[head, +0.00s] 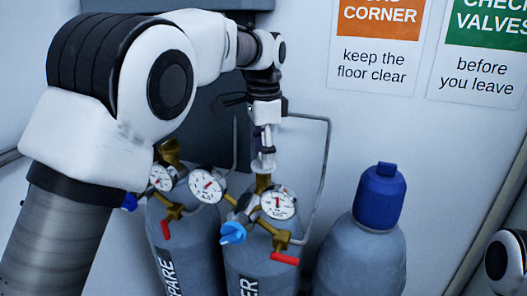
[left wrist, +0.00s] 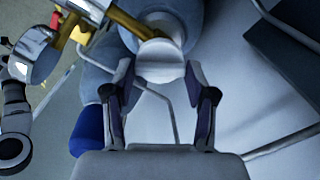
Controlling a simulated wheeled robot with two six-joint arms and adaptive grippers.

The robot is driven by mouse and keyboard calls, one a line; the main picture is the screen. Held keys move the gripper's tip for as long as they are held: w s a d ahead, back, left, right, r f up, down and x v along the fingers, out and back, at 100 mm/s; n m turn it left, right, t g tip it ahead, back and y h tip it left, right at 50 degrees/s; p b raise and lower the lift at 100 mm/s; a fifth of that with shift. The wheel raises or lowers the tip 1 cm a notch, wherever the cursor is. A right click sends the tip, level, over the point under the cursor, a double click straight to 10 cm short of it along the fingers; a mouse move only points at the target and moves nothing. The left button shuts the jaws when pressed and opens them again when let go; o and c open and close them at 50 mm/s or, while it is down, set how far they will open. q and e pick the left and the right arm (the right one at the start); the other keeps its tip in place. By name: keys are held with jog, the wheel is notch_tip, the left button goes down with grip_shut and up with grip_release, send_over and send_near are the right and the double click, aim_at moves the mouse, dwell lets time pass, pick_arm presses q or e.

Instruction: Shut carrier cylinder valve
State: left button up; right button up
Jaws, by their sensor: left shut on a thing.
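The carrier cylinder (head: 262,268) is grey, its label partly hidden so that only "ER" reads. Its pale valve knob (head: 262,165) sits upright on a brass valve body at the top. My left gripper (head: 264,154) comes down on the knob from above. In the left wrist view the knob (left wrist: 160,60) lies between the tips of my left gripper (left wrist: 159,72), which is shut on it. The knob's rotation cannot be told. My right gripper is out of view; a white part of my right arm shows at the right edge.
A spare cylinder (head: 185,250) with gauges stands close on the left. A capped cylinder (head: 365,262) with a blue cap (head: 380,200) stands on the right. Gauges, a blue regulator knob (head: 232,233) and a red lever (head: 285,259) crowd the carrier valve. A thin pipe (head: 328,160) runs behind.

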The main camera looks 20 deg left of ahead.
pick_arm(q)
jog(key=m, duration=0.6)
jog(key=shift+f+m, duration=0.1)
jog(key=shift+m, duration=0.3)
dwell(0.3)
jog(key=o, duration=1.2)
jog(key=shift+c, duration=0.2)
notch_tip(320, 180, up, 12)
